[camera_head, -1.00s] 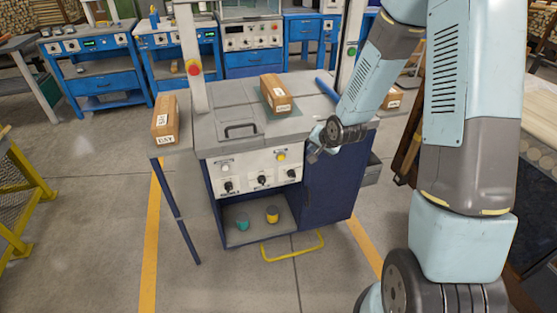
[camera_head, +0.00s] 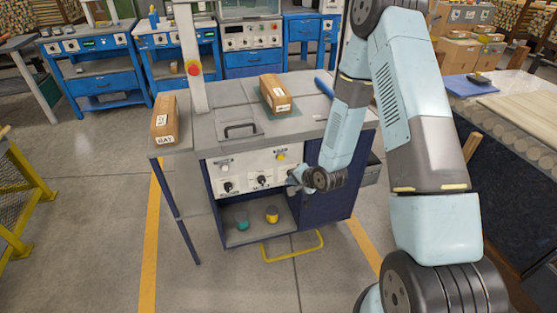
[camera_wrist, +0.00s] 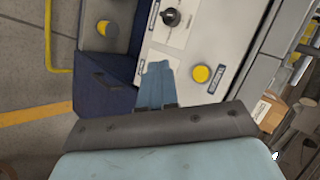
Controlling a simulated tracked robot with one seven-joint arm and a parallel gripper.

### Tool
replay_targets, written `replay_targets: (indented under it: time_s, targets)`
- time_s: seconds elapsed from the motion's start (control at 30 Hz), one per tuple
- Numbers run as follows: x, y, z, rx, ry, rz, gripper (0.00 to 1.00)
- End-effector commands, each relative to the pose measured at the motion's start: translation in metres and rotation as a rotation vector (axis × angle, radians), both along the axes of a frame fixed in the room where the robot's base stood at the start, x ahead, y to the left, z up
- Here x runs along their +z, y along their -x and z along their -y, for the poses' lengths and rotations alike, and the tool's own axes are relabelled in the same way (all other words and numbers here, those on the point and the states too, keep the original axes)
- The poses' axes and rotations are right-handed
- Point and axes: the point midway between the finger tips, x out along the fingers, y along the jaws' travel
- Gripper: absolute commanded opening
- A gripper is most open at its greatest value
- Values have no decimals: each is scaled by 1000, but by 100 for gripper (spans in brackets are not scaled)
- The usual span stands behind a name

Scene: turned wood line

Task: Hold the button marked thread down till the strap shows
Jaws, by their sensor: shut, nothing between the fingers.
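The strapping machine's control panel (camera_head: 245,172) faces me, with a white button (camera_head: 224,167) at upper left and a yellow button (camera_head: 281,157) at upper right. The yellow button also shows in the wrist view (camera_wrist: 201,73), beside a blue label too small to read. Black knobs (camera_head: 228,187) run along the lower row; the right one is hidden behind my gripper in the head view. My gripper (camera_head: 291,178) is shut and empty, before the panel's lower right. In the wrist view its fingertips (camera_wrist: 158,66) appear beside the yellow button, not over it. No strap is discernible.
A carton (camera_head: 274,94) lies on the machine's top and another (camera_head: 164,120) at its left end. A teal item (camera_head: 242,225) and a yellow-topped one (camera_head: 272,214) sit on the shelf below. A yellow floor bar (camera_head: 292,248) stands in front.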

Motion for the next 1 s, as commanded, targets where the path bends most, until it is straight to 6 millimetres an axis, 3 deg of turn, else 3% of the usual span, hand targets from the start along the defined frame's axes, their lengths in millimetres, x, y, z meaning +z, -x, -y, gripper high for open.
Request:
replay_targets:
  time_s: [0.27,0.8,1.0]
  targets:
    - [0,-10,-3,-1,0,1,0]
    - [0,-69,-20,-1,0,1,0]
    - [0,-81,-23,-1,0,1,0]
